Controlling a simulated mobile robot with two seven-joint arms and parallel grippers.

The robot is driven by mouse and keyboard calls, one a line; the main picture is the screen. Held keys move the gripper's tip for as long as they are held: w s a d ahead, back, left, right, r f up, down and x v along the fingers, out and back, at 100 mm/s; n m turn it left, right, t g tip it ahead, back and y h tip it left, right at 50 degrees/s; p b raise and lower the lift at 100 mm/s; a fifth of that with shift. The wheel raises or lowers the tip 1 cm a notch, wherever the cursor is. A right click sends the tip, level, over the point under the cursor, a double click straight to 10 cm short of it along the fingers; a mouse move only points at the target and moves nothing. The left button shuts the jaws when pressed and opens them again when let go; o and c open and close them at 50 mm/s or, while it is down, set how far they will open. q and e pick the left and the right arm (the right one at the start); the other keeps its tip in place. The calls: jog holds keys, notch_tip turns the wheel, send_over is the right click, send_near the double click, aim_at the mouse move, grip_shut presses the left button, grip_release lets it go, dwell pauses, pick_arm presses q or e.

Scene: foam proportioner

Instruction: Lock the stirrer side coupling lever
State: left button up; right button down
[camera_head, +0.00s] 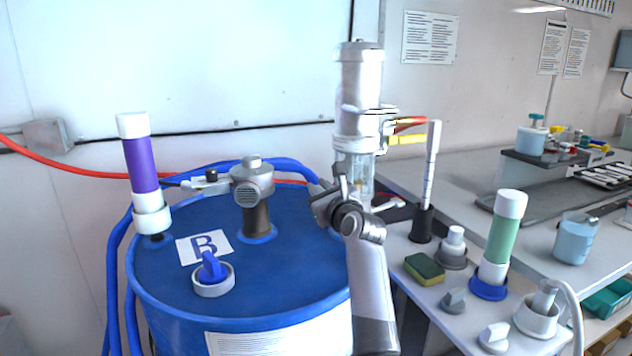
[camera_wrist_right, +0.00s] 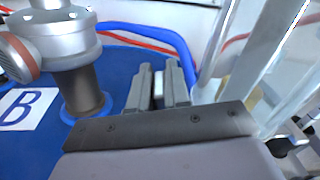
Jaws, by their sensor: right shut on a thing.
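The stirrer (camera_head: 252,195), a grey motor head on a brown neck, stands on the blue drum (camera_head: 300,262). It also shows at the left of the right wrist view (camera_wrist_right: 82,75). My right gripper (camera_head: 342,184) is over the drum's right part, in front of a tall clear and grey cylinder (camera_head: 357,110). In the right wrist view its dark fingers (camera_wrist_right: 159,84) are close around a small pale piece (camera_wrist_right: 158,92), seemingly a lever. Which coupling it belongs to is hidden. A pale lever-like handle (camera_head: 388,206) shows just right of the gripper. My left gripper is not in view.
A purple-banded tube (camera_head: 142,165) stands at the drum's left edge, with a blue valve handle (camera_head: 211,270) in front. Blue hoses run behind the drum. The bench at right holds a sponge (camera_head: 424,269), a green tube (camera_head: 501,239) and grey fittings.

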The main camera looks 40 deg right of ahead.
dwell(0.3)
jog(key=c, duration=1.2)
grip_release()
jog(key=shift+o, duration=0.2)
